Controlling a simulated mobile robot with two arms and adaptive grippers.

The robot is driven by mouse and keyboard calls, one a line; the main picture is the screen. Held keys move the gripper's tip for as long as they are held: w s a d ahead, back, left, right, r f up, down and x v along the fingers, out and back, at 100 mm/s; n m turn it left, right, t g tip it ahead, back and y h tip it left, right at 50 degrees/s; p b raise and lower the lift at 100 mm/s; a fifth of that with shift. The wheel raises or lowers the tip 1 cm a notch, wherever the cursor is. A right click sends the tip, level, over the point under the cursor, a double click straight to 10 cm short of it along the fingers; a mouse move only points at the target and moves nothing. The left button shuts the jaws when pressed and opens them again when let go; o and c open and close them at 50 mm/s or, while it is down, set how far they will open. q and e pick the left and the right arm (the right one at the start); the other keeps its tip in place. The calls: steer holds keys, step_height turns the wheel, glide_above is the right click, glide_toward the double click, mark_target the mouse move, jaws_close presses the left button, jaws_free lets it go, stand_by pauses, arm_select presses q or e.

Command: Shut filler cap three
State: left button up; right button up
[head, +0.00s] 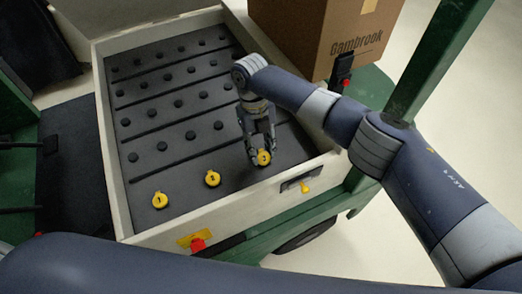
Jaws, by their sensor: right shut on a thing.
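Filler cap three (264,158) is a yellow round cap at the front right of the dark panel (185,165) in the head view. My right gripper (261,154) reaches down over it and is shut on it. The fingers hide part of the cap, so I cannot tell how far it is turned. Yellow cap one (160,200) and yellow cap two (213,178) sit to its left along the same front row. My left gripper is out of view.
The panel lies in a pale box frame (225,209) with several rows of black knobs. A red catch (198,244) and a yellow lever (305,187) are on its front. A cardboard box (325,35) stands behind at the right, near a green post (425,60).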

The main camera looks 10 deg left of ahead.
stand_by(0.3)
steer(key=o, duration=0.9)
steer(key=shift+o, duration=0.2)
steer(key=v, duration=1.2)
